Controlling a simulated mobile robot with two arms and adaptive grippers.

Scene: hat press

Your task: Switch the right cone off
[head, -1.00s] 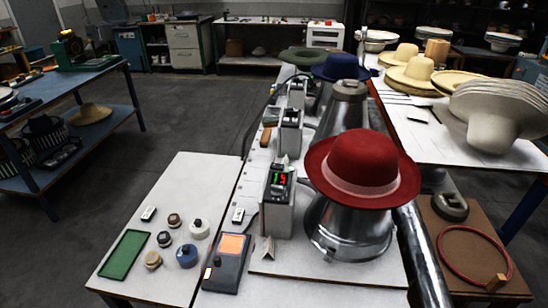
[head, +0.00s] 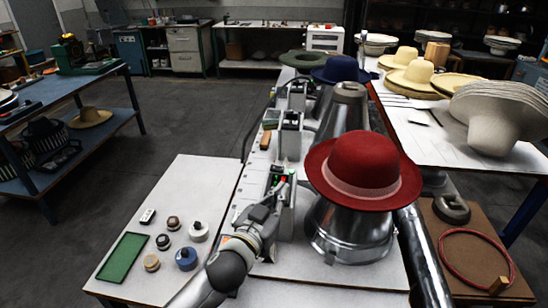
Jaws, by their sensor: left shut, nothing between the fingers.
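The nearest metal cone (head: 348,235) stands at the right of the row and carries a red felt hat (head: 364,165). Beside it on the left is its grey control box (head: 288,222), with small green and red lights showing near its top. My left gripper (head: 282,190) is shut and empty, with its fingertips at the front of this box. The fingers and wrist hide much of the box front, and I cannot tell whether they touch it. My right gripper is not in view.
A second cone (head: 345,110) and more control boxes (head: 291,138) stand farther back, near a blue hat (head: 345,70). A green mat (head: 123,257) and several small round pots lie on the white table (head: 190,172). A straw-hat table is at right.

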